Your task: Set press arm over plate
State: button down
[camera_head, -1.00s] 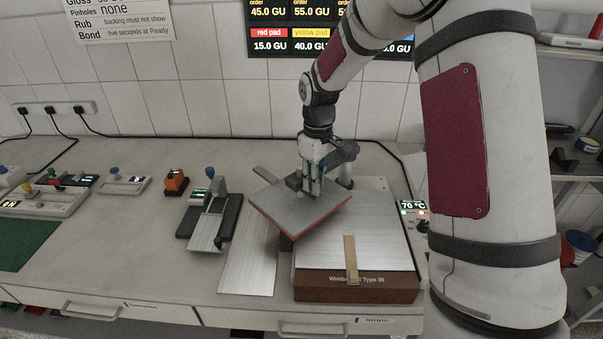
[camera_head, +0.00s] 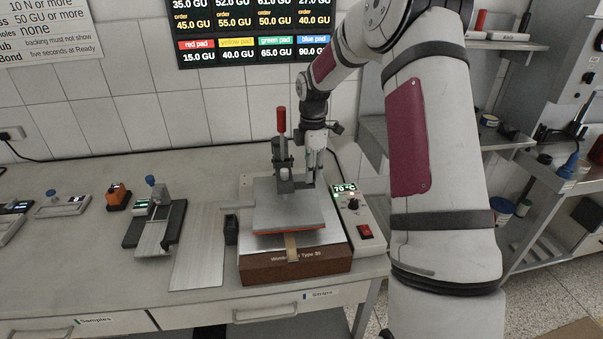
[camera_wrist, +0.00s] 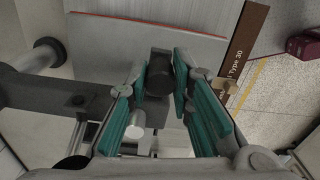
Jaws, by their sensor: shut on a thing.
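The press arm carries a grey square platen (camera_head: 290,212) with a red underside. It lies roughly square over the metal plate (camera_head: 331,237) on the brown base (camera_head: 292,270); whether it touches the plate is unclear. A red-handled lever (camera_head: 282,122) stands upright behind the platen. My gripper (camera_head: 313,178) is at the back right of the platen. In the wrist view its teal-padded fingers (camera_wrist: 163,95) are shut around a dark round peg (camera_wrist: 160,66), with the platen (camera_wrist: 150,45) just beyond. The arm's pivot is partly hidden in the head view.
A control box (camera_head: 355,215) with a 70 °C display stands to the right. A bare metal sheet (camera_head: 198,262) and a clamp-like device (camera_head: 155,225) are to the left. The bench's front left is clear.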

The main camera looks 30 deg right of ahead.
jog(key=shift+s+d, duration=0.1)
jog(key=shift+d, duration=0.4)
jog(key=shift+d, duration=0.1)
jog(key=c, duration=1.4)
grip_release()
jog(key=shift+r, duration=0.25)
notch_tip(320, 180, up, 12)
jog(key=shift+f, duration=0.2)
